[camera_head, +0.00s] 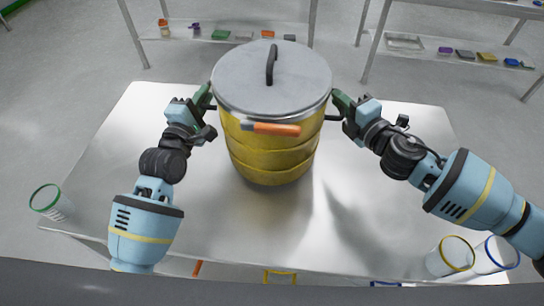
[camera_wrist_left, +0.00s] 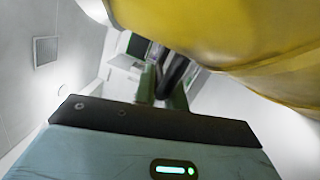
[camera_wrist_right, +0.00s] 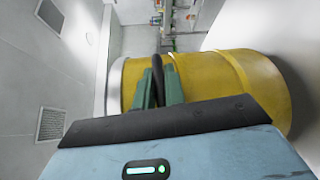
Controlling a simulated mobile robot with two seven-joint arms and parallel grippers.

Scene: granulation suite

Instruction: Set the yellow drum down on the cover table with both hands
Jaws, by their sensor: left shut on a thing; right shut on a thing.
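The yellow drum (camera_head: 270,155) with its grey lid (camera_head: 240,85) and black lid handle is upright over the middle of the metal cover table (camera_head: 380,220). I cannot tell whether its base touches the tabletop. My left gripper (camera_head: 208,98) is shut on the drum's left side handle, and my right gripper (camera_head: 336,103) is shut on the right side handle. The drum also fills the top of the left wrist view (camera_wrist_left: 220,35) and shows in the right wrist view (camera_wrist_right: 215,75), where my fingers (camera_wrist_right: 157,88) close around a dark handle. An orange-ended latch (camera_head: 275,128) is on the drum's front.
Yellow-rimmed (camera_head: 450,257) and blue-rimmed (camera_head: 495,254) cups are at the front right. Shelves with small items (camera_head: 220,34) stand behind. The tabletop around the drum is clear.

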